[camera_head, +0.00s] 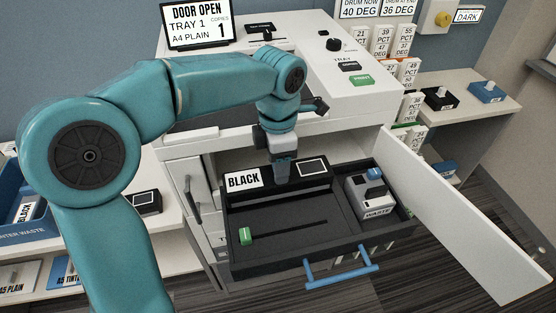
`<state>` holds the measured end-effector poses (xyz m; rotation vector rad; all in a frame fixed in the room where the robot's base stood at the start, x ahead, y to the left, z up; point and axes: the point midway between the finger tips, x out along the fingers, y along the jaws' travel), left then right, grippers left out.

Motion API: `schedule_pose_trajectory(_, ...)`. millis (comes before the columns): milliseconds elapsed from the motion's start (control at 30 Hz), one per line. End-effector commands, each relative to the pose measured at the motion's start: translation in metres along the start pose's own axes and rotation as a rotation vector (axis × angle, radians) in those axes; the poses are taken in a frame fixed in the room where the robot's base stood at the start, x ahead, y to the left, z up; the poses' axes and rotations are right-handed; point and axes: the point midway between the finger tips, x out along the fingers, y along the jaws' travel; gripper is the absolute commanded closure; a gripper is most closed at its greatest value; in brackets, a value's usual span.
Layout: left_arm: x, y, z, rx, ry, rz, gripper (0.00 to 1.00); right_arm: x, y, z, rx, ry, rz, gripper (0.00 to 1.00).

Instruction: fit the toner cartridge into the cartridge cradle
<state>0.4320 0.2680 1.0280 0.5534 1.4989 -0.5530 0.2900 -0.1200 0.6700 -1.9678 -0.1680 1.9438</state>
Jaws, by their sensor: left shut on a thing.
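The toner cartridge (315,186) is a long black bar with a white BLACK label and a white-framed square on top. It lies crosswise at the back of the dark pulled-out drawer that looks like the cartridge cradle (317,246). My left gripper (283,178) points down and is shut on the cartridge near its middle. The fingertips are partly hidden against the cartridge. I cannot tell whether the cartridge rests in the drawer or hangs just above it. A green tab (245,236) sits at the drawer's front left, by a long slot. My right gripper is not in view.
A grey WASTE box (372,200) with a blue cap stands in the drawer's right side. The drawer has a blue handle (342,271). The white printer door (455,215) stands open at the right. A tall white panel (183,192) stands at the left of the opening.

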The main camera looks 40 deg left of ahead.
Motion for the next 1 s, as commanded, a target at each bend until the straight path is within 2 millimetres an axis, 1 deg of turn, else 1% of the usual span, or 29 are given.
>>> schedule_pose_trajectory(500,0.0,0.0,0.0,0.0,-0.002,0.001,1.0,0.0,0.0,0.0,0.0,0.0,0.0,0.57)
schedule_pose_trajectory(1000,0.011,0.0,0.0,0.0,-0.001,0.001,1.0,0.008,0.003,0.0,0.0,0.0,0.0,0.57)
